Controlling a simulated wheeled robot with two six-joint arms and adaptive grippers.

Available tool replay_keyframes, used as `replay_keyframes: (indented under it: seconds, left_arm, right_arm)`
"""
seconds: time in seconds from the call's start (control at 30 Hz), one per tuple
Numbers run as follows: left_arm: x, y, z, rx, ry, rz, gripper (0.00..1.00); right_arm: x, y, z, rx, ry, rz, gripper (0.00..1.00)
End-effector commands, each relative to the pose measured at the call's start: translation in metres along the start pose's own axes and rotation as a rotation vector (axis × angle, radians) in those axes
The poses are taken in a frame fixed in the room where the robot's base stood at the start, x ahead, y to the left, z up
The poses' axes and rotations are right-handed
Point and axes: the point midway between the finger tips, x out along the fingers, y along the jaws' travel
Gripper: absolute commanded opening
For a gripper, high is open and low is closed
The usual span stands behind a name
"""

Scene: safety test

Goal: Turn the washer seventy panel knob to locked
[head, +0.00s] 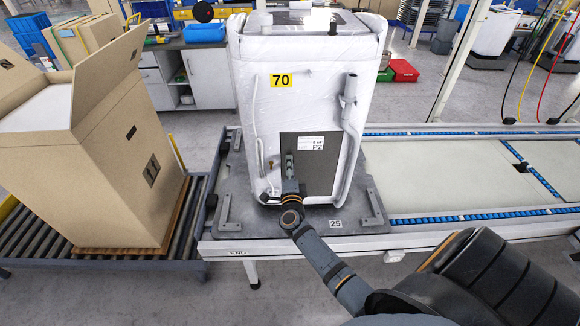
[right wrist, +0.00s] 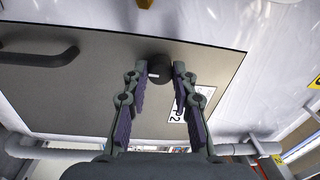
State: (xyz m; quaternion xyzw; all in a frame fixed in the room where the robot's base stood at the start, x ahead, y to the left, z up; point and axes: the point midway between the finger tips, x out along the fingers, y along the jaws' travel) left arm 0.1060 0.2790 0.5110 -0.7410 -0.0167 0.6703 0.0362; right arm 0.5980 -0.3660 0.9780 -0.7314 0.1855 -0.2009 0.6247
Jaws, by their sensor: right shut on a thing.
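The white, film-wrapped washer (head: 300,105) with a yellow 70 label (head: 281,80) stands upright on the line. A dark grey panel (head: 322,178) is set low on its facing side. My right gripper (head: 290,163) is at the panel's left part. In the right wrist view, a small dark round knob (right wrist: 160,73) on the panel (right wrist: 95,95) sits between the fingertips of my right gripper (right wrist: 163,76), which is shut on it. The knob's lock position cannot be read. The gripper hides the knob in the head view. My left gripper is not in view.
A black handle (right wrist: 40,57) and a white label (right wrist: 203,97) are on the panel. A pale pipe (head: 348,125) runs down the washer's right side. A large open carton (head: 100,150) stands left on rollers. The conveyor (head: 450,175) at right is clear.

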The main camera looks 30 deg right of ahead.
Motion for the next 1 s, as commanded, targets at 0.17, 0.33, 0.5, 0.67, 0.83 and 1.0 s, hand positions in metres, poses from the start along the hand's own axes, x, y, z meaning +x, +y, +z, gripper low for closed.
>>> replay_keyframes:
  seconds: [0.17, 0.33, 0.5, 0.67, 0.83, 1.0]
  left_arm:
    - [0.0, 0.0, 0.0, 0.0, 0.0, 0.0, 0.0]
    - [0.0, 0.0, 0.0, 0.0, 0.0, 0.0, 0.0]
    - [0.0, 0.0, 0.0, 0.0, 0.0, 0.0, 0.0]
    - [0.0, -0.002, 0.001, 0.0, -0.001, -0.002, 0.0]
    - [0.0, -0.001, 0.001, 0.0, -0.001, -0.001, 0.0]
    - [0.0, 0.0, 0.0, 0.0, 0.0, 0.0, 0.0]
  right_arm:
    - [0.0, 0.001, 0.0, 0.001, 0.0, 0.001, 0.33]
    - [0.0, 0.001, 0.0, 0.0, 0.0, 0.001, 0.5]
    - [0.0, 0.0, 0.0, 0.0, 0.0, 0.001, 0.5]
    - [-0.008, 0.001, 0.0, 0.0, -0.001, 0.002, 0.5]
    - [-0.045, 0.002, 0.0, 0.001, -0.001, 0.005, 0.5]
    - [-0.086, 0.002, 0.0, 0.002, 0.0, 0.006, 0.5]
